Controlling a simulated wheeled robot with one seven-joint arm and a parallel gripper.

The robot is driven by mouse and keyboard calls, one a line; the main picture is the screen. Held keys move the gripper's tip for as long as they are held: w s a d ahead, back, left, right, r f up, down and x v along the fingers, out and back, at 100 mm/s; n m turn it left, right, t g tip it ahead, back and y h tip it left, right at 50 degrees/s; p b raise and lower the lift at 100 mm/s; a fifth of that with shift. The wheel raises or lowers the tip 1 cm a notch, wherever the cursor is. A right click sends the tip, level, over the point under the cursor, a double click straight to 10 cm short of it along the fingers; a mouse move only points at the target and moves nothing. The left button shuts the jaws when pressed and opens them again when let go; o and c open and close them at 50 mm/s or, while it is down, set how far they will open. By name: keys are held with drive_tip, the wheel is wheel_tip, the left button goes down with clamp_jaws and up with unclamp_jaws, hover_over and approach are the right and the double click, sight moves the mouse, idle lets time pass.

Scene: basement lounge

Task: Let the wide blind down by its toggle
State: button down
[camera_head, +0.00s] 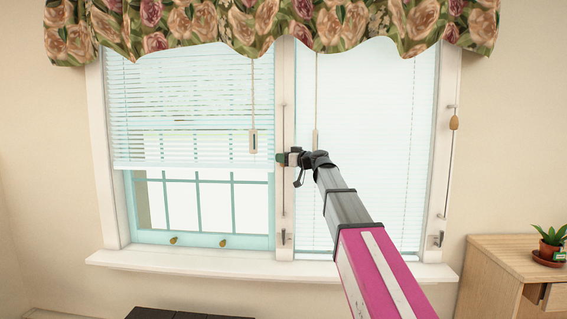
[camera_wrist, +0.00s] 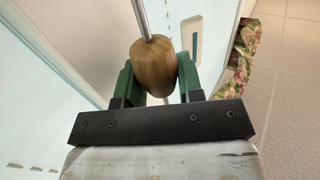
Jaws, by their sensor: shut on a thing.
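The wide blind (camera_head: 190,110) hangs over the left window, its bottom rail a little below mid-window, with bare panes under it. My gripper (camera_head: 283,158) is at the post between the windows. In the wrist view, my gripper's green fingers (camera_wrist: 157,78) are shut on a wooden knob (camera_wrist: 155,65) threaded on a thin rod (camera_wrist: 143,18). This rod (camera_head: 284,205) runs up and down the post in the head view, where my gripper hides the knob. A pale tag with a dark slot (camera_head: 253,141) hangs on a cord in front of the wide blind.
The right blind (camera_head: 385,140) covers its window nearly to the sill. A second wooden knob (camera_head: 454,122) sits high on a rod at the right frame. A floral valance (camera_head: 270,25) hangs above. A sill (camera_head: 190,262) juts out below. A cabinet (camera_head: 505,265) with a potted plant stands right.

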wheel_tip(320, 180, up, 16)
drive_tip(key=shift+r, duration=0.3)
drive_tip(key=c, duration=1)
unclamp_jaws()
drive_tip(key=v, duration=1)
drive_tip(key=shift+s+d, duration=0.2)
drive_tip(key=shift+d, duration=0.1)
